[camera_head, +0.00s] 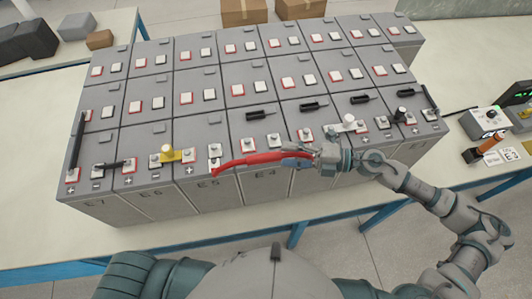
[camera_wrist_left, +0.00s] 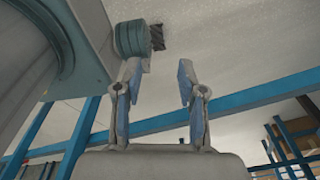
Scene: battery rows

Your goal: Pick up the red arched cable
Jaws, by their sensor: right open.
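The red arched cable (camera_head: 246,160) lies along the front row of grey battery blocks, over the E5 and E4 blocks, in the head view. Its left end bends down near a terminal of E5. My right gripper (camera_head: 297,157) reaches in from the right, with its fingers at the right end of the cable. It is open; whether the fingers touch the cable cannot be told. My left gripper (camera_wrist_left: 159,72) shows in the left wrist view with its two fingers apart and nothing between them. It is outside the head view.
Battery blocks (camera_head: 150,110) stand in rows on a pale table (camera_head: 120,237). Black links, a yellow-handled piece (camera_head: 170,154) and a white-topped piece (camera_head: 349,123) sit on the front row. A grey device (camera_head: 486,122) stands at right. Blue bars cross the left wrist view.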

